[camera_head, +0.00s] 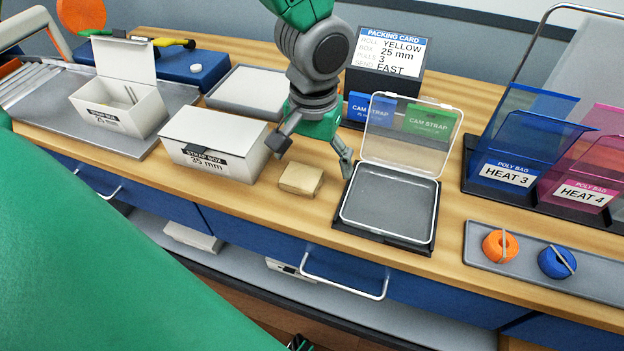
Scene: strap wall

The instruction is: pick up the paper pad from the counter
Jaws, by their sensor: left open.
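The paper pad (301,179) appears to be the small tan block lying flat on the wooden counter (462,205), between the white 35 mm strap box and the clear-lidded tray. My left gripper (312,154) comes down from above with its fingers spread wide, one on each side above the pad. It is open and empty. Its fingertips look a little above or behind the pad; I cannot tell the exact gap. The pad's top and front face are in plain view.
The closed 35 mm strap box (212,147) stands close left of the pad. The tray with its raised clear lid (413,135) stands close right. An open strap box (118,100) is farther left. A packing card (388,55) stands behind. Poly bag holders (520,145) and strap rolls (500,246) are right.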

